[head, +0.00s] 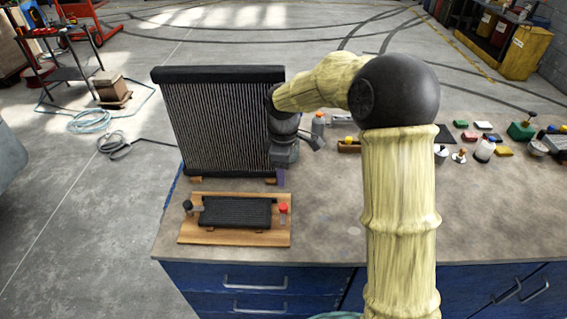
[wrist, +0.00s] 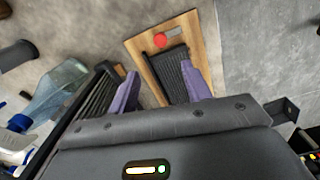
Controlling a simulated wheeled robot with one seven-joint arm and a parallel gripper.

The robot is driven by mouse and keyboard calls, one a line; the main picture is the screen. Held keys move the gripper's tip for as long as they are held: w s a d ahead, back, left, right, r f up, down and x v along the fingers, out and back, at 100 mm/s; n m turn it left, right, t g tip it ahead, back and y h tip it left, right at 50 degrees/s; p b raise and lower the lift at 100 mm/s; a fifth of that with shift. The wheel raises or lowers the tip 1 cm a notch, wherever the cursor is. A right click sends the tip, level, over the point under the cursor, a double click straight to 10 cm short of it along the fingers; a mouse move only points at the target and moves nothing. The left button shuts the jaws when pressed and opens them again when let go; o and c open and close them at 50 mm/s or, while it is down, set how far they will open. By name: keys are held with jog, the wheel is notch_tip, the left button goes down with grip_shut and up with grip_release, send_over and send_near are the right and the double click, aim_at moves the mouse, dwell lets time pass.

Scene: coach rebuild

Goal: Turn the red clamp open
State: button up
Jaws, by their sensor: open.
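The red clamp (head: 283,208) stands at the right end of a wooden board on the workbench, beside a small black ribbed block (head: 237,212). In the wrist view the red clamp (wrist: 160,40) shows as a round red top with a grey bar beside it. The wooden board (head: 190,238) lies flat near the bench's front left. My gripper (head: 281,178) is above and behind the board, next to the large radiator. Its purple fingers (wrist: 163,90) are apart with nothing held, and the clamp lies beyond them, not touching.
A large black radiator (head: 220,120) stands upright at the back left of the bench, close to my gripper. A dark-capped post (head: 188,207) is at the board's left end. Bottles (head: 318,124) and several small items stand along the back right. The bench's middle front (head: 325,235) is clear.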

notch_tip(320, 180, up, 3)
jog(key=shift+f, duration=0.1)
dwell(0.5)
jog(key=s+d+f+m+t, duration=0.1)
jog(key=s+d+f+m, duration=0.1)
jog(key=s+d+m, duration=0.5)
jog(key=s+d+f+m+t, duration=0.1)
jog(key=s+d+m, duration=0.6)
jog(key=s, duration=0.4)
jog(key=shift+s+d+f+m+t, duration=0.3)
jog(key=shift+s+d+f+m, duration=0.1)
jog(key=shift+m, duration=0.4)
